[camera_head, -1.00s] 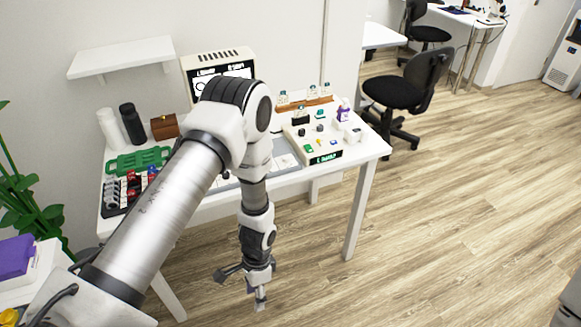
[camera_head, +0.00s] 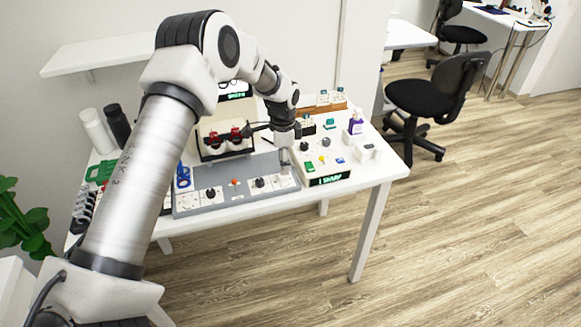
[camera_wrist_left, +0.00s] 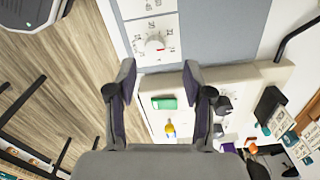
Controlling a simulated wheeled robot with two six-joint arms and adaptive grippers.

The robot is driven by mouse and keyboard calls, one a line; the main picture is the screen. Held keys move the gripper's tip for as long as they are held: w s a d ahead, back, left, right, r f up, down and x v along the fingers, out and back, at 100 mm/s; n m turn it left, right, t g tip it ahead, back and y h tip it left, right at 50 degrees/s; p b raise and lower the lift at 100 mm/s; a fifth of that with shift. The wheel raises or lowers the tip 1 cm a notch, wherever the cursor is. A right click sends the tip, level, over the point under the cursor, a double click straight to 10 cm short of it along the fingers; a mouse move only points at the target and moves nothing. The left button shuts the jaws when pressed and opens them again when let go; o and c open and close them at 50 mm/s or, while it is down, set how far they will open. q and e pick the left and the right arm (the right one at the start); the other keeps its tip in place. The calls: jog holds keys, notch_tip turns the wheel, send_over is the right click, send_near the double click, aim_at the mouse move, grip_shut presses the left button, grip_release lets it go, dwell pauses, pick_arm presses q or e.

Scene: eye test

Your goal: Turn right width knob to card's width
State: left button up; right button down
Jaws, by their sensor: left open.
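A grey tray (camera_head: 225,202) on the white table carries white dial plates with two black knobs, a left one (camera_head: 211,193) and a right one (camera_head: 260,182). My left gripper (camera_head: 285,165) points down over the tray's right end and hides part of it. In the left wrist view my open, empty left gripper (camera_wrist_left: 160,75) has a finger on each side. A round pale knob with a red mark (camera_wrist_left: 155,44) sits on a numbered white plate just beyond the fingertips, apart from them. I cannot tell which knob is the right width knob, nor make out the card.
A white console (camera_head: 309,170) with coloured buttons and a green-lit display stands right of the tray. A cream device with red round parts (camera_head: 225,138) stands behind. A purple bottle (camera_head: 356,124) and white shelf (camera_head: 100,54) are near. Open floor lies in front.

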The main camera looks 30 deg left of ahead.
aim_at(277, 185)
pick_arm(q)
jog(key=s, duration=0.1)
jog(key=s+f, duration=0.1)
jog(key=s, duration=0.1)
jog(key=shift+s+a+f, duration=0.15)
jog(key=w+f, duration=0.3)
jog(key=shift+f, duration=0.25)
jog(key=shift+s+r, duration=0.1)
jog(key=shift+r, duration=0.05)
jog(key=shift+s+r, duration=0.3)
jog(key=shift+s, duration=0.05)
jog(key=c, duration=0.5)
jog(key=shift+s, duration=0.1)
grip_shut()
pick_arm(e)
jog(key=shift+s+r, duration=0.6)
jog(key=shift+s, duration=0.2)
pick_arm(q)
jog(key=shift+f+n+p, duration=0.1)
jog(key=shift+n+p, duration=0.2)
jog(key=shift+n, duration=0.1)
pick_arm(e)
jog(key=shift+r, duration=0.1)
